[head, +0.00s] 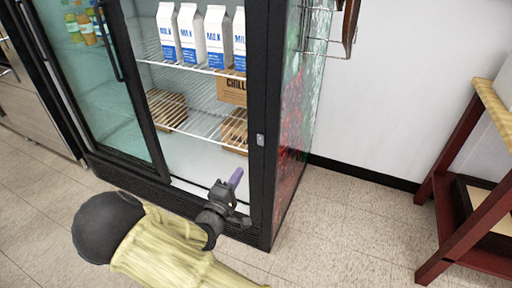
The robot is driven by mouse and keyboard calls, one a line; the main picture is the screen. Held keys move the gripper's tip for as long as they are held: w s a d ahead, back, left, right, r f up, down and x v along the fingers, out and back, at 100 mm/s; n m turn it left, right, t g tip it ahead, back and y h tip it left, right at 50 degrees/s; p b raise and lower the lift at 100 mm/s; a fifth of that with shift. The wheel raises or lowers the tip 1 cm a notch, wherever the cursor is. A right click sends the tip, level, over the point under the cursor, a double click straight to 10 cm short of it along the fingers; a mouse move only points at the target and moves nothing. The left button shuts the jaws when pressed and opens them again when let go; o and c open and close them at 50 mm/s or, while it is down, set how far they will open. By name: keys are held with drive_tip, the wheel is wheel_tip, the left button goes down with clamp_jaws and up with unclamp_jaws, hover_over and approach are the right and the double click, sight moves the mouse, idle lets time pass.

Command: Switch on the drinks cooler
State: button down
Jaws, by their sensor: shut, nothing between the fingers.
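The drinks cooler (268,60) is a tall black-framed cabinet with glass at the front and a patterned red and green side. A small light-grey switch or plate (260,140) sits on its right front post; its position is too small to read. My gripper (236,178) is in front of the cooler's lower right part, below and left of that plate and apart from it in the picture. Its purple-tipped fingers are shut and hold nothing.
Milk cartons (217,38) stand on an upper wire shelf, with a cardboard box (232,90) below. A dark red wooden stand (460,190) is at the right. The tiled floor (350,220) between it and the cooler is clear.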

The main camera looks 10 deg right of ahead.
sight(260, 138)
drive_tip(key=b+x, duration=0.2)
drive_tip(key=x, duration=1.2)
drive_tip(key=shift+w+a+r+p, duration=0.15)
drive_tip(key=shift+w+r+p, duration=0.1)
drive_tip(key=shift+p, duration=0.35)
drive_tip(key=shift+d+f, duration=0.15)
drive_tip(key=shift+d, duration=0.25)
drive_tip(key=shift+s, duration=0.1)
